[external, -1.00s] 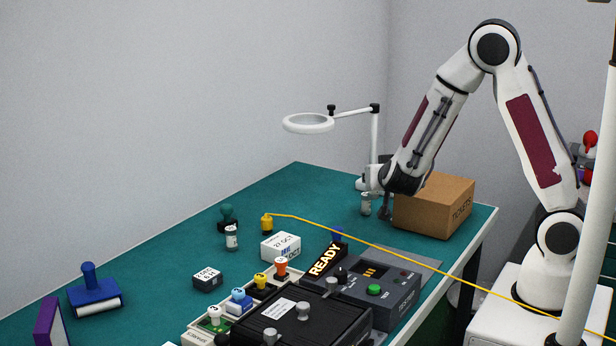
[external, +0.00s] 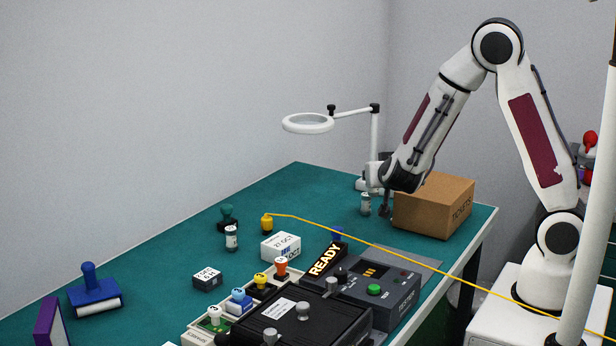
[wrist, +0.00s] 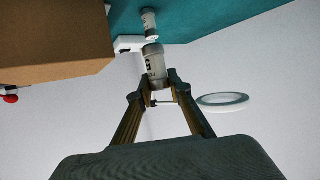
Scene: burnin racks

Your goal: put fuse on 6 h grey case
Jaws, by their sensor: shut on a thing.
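In the wrist view, my gripper (wrist: 158,88) is shut on a pale cylindrical fuse (wrist: 153,62) with dark print. Another pale fuse (wrist: 149,20) stands beyond it on the green table. In the external view, my gripper (external: 385,209) is low beside the cardboard box; the held fuse cannot be made out clearly there. A fuse (external: 366,204) shows just left of my fingers, and a further one (external: 231,238) stands mid-table. A row of small coloured-knob holders (external: 240,300) lies at the front. No "6 h" marking is readable, so I cannot tell which is the grey case.
The cardboard box (external: 430,208) stands right beside my gripper. A ring magnifier lamp (external: 308,123) rises behind. A yellow cable (external: 350,237) crosses the table. A grey tester (external: 397,300) and a black case (external: 285,325) fill the front.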

